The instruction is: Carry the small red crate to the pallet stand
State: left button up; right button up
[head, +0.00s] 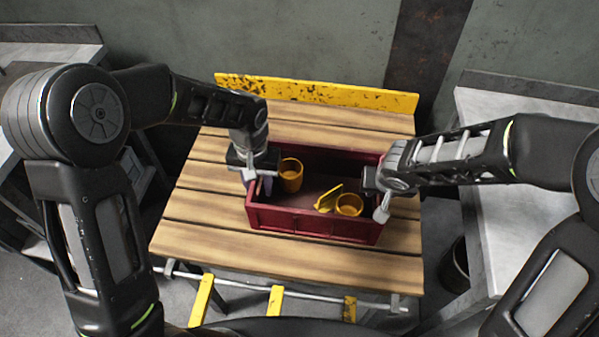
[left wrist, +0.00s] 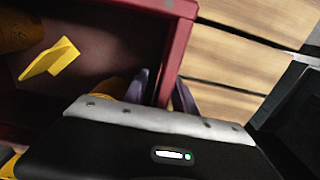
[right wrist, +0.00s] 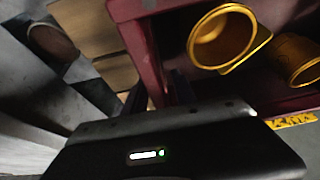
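The small red crate (head: 310,223) is level over the wooden slatted top (head: 215,245), which looks like the pallet stand. I cannot tell whether its bottom touches the slats. It holds yellow cup-like parts (head: 291,176) (head: 349,204) and a yellow angled piece (head: 328,199). My left gripper (head: 260,185) is at its left end wall, and the fingers close in on both sides of that wall in the left wrist view (left wrist: 162,92). My right gripper (head: 380,205) is at the right end wall, its dark fingers likewise around the wall in the right wrist view (right wrist: 157,95).
A worn yellow board (head: 315,92) runs along the top's back edge. Yellow bars (head: 202,300) stick out at the front. Grey tables stand at the right (head: 530,150) and left (head: 50,50). Bare slats lie in front of and left of the crate.

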pick_arm(q)
jog(key=shift+r, duration=0.1)
notch_tip(320, 180, up, 12)
jog(key=shift+f, duration=0.1)
dwell(0.4)
pick_arm(e)
jog(key=v, duration=1.1)
jog(key=shift+w+r, duration=0.1)
jog(key=shift+s+r, duration=0.25)
jog(key=shift+r, duration=0.15)
